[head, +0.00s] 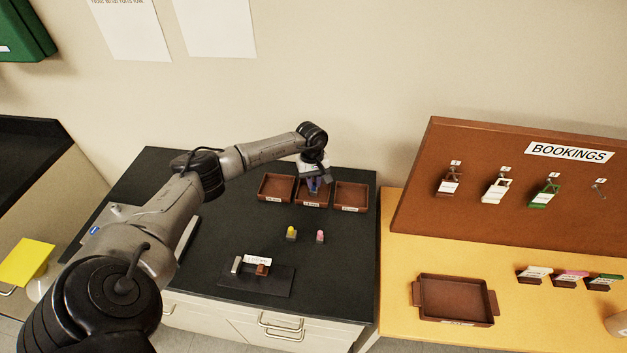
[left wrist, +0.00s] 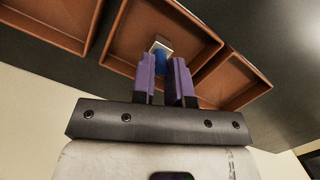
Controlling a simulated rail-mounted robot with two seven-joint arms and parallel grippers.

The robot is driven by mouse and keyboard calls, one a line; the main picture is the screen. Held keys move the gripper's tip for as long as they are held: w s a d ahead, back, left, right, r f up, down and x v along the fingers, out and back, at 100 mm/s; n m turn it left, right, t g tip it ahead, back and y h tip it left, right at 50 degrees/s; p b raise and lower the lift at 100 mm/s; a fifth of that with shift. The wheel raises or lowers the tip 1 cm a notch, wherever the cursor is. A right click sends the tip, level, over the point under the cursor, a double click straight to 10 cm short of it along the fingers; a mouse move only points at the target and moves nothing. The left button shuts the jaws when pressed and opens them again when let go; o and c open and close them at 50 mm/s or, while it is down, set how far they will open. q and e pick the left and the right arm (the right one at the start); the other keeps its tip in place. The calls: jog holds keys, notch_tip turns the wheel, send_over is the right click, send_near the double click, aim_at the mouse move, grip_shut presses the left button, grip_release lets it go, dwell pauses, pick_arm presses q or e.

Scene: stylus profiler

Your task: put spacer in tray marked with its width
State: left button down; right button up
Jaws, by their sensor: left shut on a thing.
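My left gripper (head: 314,187) is shut on a small spacer with a blue grip (left wrist: 160,60) and a pale metal square end (left wrist: 160,44). Its purple fingers (left wrist: 165,75) hold it over the middle brown tray (left wrist: 125,40); I cannot tell if the spacer touches the tray floor. In the head view the middle tray (head: 300,201) stands between the left tray (head: 277,187) and the right tray (head: 351,195). Each has a white front label too small to read. A yellow-topped spacer (head: 291,232) and a pink-topped one (head: 320,237) stand on the black bench. My right gripper is not in view.
A dark plate (head: 257,280) with a grey block, a brown block and a white label lies near the bench front. Right of the bench, a yellow table (head: 395,290) carries a brown handled tray (head: 455,299) and a bookings board (head: 530,185) with hanging tags.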

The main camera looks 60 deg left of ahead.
pick_arm(q)
jog(key=shift+f, duration=0.15)
jog(key=c, duration=1.1)
grip_release()
